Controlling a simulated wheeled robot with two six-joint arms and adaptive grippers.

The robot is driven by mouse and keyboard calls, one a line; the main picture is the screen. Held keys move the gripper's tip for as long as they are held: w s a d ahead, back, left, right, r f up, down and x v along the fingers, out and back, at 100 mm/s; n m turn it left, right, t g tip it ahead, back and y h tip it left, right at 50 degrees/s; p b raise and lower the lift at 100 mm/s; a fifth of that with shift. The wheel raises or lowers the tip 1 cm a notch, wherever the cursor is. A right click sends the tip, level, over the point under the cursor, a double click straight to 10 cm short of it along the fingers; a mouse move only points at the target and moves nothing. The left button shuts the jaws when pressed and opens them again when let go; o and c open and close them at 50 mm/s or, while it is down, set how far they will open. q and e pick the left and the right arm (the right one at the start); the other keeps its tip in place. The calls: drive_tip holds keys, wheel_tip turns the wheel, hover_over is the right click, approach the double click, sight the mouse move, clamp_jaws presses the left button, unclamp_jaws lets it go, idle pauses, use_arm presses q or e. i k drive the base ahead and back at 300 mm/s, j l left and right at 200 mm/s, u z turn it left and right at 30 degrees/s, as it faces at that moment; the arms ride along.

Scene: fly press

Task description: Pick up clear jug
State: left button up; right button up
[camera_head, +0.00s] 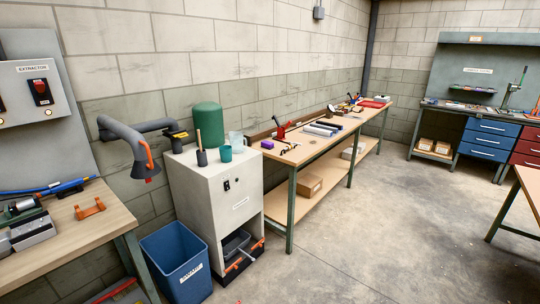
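A clear jug (236,142) stands upright on top of the light grey cabinet (215,196), near its back right corner. It is small and pale in this view. A teal cup (225,154) stands just in front of it and to its left, hiding part of it. Neither of my grippers shows in the head camera view, so nothing of mine is seen near the jug.
A green rounded cylinder (208,125) and a dark pot with a stick (201,157) share the cabinet top. A grey extractor arm (140,140) reaches over from the left. A blue bin (178,262) stands front left of the cabinet. The floor to the right is clear.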

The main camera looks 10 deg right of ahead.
sight(236, 138)
drive_tip(key=i+u, duration=0.4)
drive_tip(key=i+l+u, duration=0.1)
drive_tip(key=i+u, duration=0.25)
drive_tip(key=i, duration=0.2)
drive_tip(key=i+l+u, duration=0.2)
drive_tip(key=i+u, duration=0.2)
